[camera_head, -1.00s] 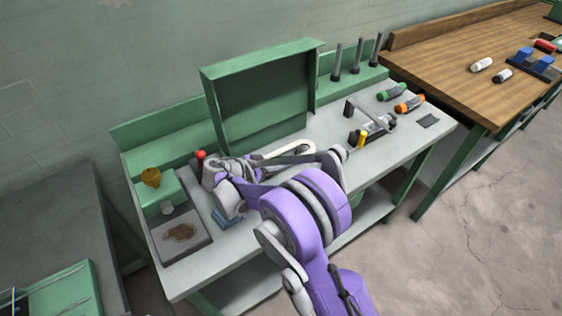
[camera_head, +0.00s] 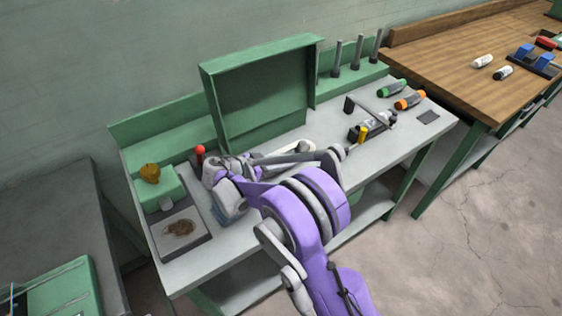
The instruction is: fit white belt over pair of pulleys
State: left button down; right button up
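One purple and grey arm of mine reaches in from the bottom over the green-framed workbench (camera_head: 262,262). Its wrist is bent low over the bench, in front of the open green box. The fingers of its gripper are not clear among the grey links, so I cannot tell if it is open or shut, or holding anything. A pale, rounded strip that looks like the white belt (camera_head: 308,146) shows just behind the arm, mostly covered. The pair of pulleys cannot be made out; the arm hides that part of the bench. My other gripper is not in view.
A green box (camera_head: 262,95) stands open at the back. A red-topped knob (camera_head: 200,150) and a tray (camera_head: 180,230) are on the left. Upright grey posts (camera_head: 357,52), a green cylinder (camera_head: 392,88) and an orange cylinder (camera_head: 410,100) are on the right. A wooden bench (camera_head: 455,70) stands beyond.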

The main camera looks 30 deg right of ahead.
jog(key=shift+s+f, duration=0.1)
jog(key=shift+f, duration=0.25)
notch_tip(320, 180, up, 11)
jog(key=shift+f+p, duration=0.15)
jog(key=shift+p, duration=0.2)
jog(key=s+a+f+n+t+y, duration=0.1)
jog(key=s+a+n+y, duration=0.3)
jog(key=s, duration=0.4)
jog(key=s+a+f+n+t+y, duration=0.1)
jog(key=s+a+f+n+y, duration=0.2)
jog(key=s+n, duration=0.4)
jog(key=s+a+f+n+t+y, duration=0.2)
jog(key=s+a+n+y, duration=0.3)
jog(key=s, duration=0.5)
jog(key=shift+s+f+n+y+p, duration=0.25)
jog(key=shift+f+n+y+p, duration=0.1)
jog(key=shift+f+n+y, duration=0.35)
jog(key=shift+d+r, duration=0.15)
